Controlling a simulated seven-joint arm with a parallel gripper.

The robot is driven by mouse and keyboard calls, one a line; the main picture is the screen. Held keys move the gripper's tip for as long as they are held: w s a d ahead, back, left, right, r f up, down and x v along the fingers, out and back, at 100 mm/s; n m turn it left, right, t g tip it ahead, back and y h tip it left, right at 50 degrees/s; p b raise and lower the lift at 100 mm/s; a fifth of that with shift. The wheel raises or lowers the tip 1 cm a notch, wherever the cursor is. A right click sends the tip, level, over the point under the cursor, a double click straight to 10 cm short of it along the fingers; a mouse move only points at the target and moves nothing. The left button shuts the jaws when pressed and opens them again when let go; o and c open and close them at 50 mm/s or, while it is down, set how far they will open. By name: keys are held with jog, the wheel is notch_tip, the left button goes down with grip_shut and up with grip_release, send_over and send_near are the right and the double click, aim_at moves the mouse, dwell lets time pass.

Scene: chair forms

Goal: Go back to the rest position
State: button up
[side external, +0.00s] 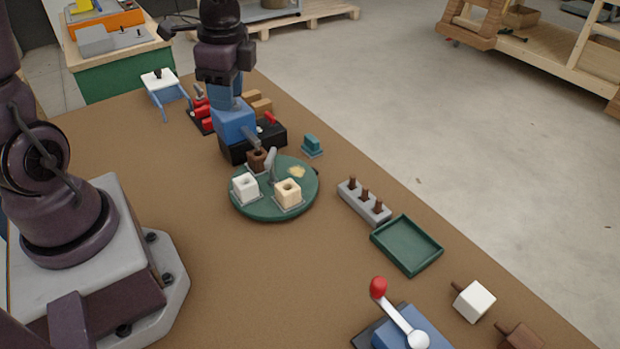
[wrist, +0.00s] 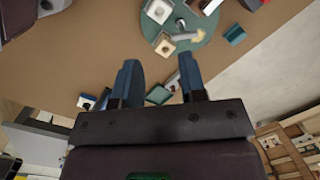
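My gripper (side external: 225,92) hangs pointing down above the far part of the brown table (side external: 190,290). In the wrist view its two blue fingers (wrist: 158,80) stand wide apart with nothing held between them. In the side view the fingers overlap, and a blue block-shaped machine (side external: 234,124) with a black base shows just below them. I cannot tell from this angle how much space lies between the fingertips and that machine.
A round green turntable (side external: 262,212) carries white, cream and brown blocks. A grey peg rack (side external: 363,201), a green tray (side external: 405,245), a teal block (side external: 312,146) and a red-knobbed lever (side external: 379,288) stand to the right. The table's front middle is bare.

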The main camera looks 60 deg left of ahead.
jog(key=s+d+r+n+t+h, duration=0.1)
jog(key=s+d+r+n+t, duration=0.5)
jog(key=r, duration=0.5)
jog(key=s+d+n, duration=0.1)
jog(key=s+n, duration=0.1)
jog(key=shift+s+n, duration=0.35)
jog(key=shift+n, duration=0.05)
